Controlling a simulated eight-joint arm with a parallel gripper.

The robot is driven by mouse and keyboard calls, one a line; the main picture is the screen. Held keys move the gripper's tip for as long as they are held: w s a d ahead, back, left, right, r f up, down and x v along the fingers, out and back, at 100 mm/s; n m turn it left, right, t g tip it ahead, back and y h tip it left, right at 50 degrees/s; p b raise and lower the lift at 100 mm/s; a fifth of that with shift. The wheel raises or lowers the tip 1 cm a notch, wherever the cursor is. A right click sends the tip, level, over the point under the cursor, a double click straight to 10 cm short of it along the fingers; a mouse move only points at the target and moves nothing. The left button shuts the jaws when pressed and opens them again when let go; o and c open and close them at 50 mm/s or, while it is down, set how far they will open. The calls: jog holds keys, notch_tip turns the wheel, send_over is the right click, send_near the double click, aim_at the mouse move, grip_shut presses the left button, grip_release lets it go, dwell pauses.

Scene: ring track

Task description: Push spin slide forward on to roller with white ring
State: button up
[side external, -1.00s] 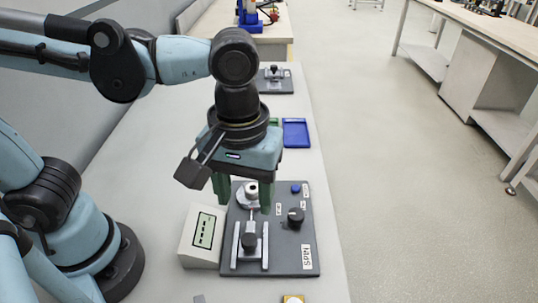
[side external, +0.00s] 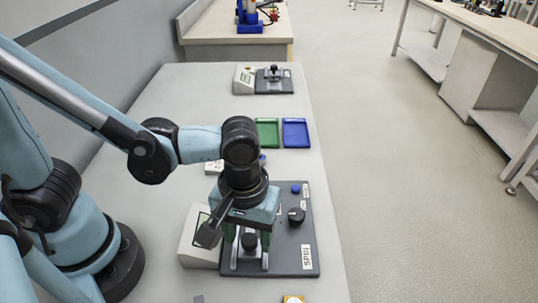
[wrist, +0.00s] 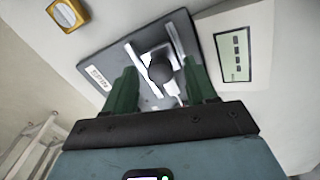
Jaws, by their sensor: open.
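The spin slide is a black round knob (side external: 249,242) on a light carriage between two pale rails on the dark SPIN board (side external: 290,262). In the wrist view the knob (wrist: 160,70) shows between my green fingers. My gripper (side external: 246,237) is open above the slide, with one finger on each side of the knob in the picture. My gripper (wrist: 160,82) also shows in the wrist view; I cannot tell whether a finger touches the knob. The roller and white ring are hidden behind my gripper.
A black knob (side external: 296,216) and a blue button (side external: 295,188) stand on the board's right side. A display box (side external: 196,240) adjoins its left. Green (side external: 267,133) and blue (side external: 295,133) trays lie farther back. A yellow-framed item (side external: 293,299) is at the near edge.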

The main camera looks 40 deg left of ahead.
jog(key=shift+f, duration=0.15)
grip_shut()
jog(key=shift+w+a, duration=1.25)
jog(key=shift+a, duration=0.05)
grip_release()
notch_tip(320, 180, up, 12)
dwell(0.6)
